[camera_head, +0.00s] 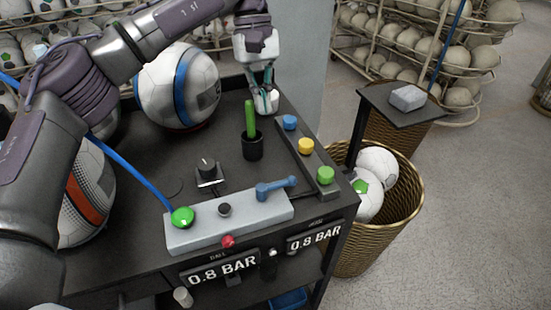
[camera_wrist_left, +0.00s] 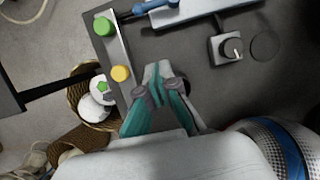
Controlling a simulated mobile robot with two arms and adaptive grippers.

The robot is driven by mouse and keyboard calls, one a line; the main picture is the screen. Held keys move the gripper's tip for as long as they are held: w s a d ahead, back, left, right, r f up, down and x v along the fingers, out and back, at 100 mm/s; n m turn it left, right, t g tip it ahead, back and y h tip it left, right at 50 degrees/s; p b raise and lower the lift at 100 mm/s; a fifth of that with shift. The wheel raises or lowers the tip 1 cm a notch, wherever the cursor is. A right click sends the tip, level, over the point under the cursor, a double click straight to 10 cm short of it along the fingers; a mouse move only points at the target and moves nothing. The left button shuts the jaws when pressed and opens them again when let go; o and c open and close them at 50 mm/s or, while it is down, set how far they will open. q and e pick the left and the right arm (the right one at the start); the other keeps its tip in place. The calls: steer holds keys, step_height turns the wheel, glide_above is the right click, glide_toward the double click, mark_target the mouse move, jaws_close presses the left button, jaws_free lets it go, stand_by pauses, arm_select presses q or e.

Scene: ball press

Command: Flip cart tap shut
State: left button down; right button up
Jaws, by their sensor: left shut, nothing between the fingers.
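The cart tap is a blue lever (camera_head: 276,187) on the right part of a light grey block (camera_head: 230,222) at the cart's front. The lever lies roughly along the block, its free end pointing right. Part of the blue lever also shows at the top edge of the left wrist view (camera_wrist_left: 158,5). My left gripper (camera_head: 265,108) is shut and empty, low over the back of the cart top, behind a dark cup with a green stick and well apart from the tap. Its fingertips also show in the left wrist view (camera_wrist_left: 158,92). My right gripper is not in view.
The dark cup (camera_head: 252,148) with its green stick stands between gripper and block. Blue (camera_head: 290,122), yellow (camera_head: 306,146) and green (camera_head: 325,175) caps line the right edge. A ball basket (camera_head: 385,225) is right.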

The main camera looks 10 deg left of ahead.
mark_target(276, 185)
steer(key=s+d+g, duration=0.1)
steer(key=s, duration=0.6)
arm_select(q)
steer(key=p+x, duration=0.1)
steer(key=x, duration=0.2)
steer(key=p+x, duration=0.1)
steer(key=x, duration=0.2)
steer(key=s+p+x, duration=0.1)
steer(key=x, duration=0.2)
steer(key=shift+s+d+f, duration=0.1)
steer(key=shift+s+d, duration=0.1)
steer(key=s+d+p, duration=0.2)
steer(key=shift+s+f, duration=0.3)
steer(key=shift+s+d+f, duration=0.15)
steer(key=shift+s, duration=0.25)
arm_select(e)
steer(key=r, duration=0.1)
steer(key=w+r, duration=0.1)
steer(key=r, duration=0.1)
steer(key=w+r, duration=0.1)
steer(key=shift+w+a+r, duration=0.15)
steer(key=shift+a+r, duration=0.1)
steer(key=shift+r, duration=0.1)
arm_select(q)
steer(key=shift+w, duration=0.1)
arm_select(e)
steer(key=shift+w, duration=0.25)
